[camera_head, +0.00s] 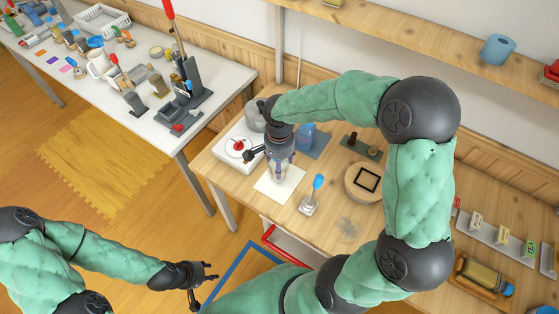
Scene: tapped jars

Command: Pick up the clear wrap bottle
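A clear, see-through bottle or jar (279,174) stands on a white sheet (291,186) on the wooden table. My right gripper (280,153) points down at its top, and its dark fingers overlap the upper part. I cannot tell whether they grip it. My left gripper (204,284) is open and empty at the lower left, in front of the table and far from the bottle.
A lying bottle (482,275) is at right. A cluttered white table (190,128) stands left.

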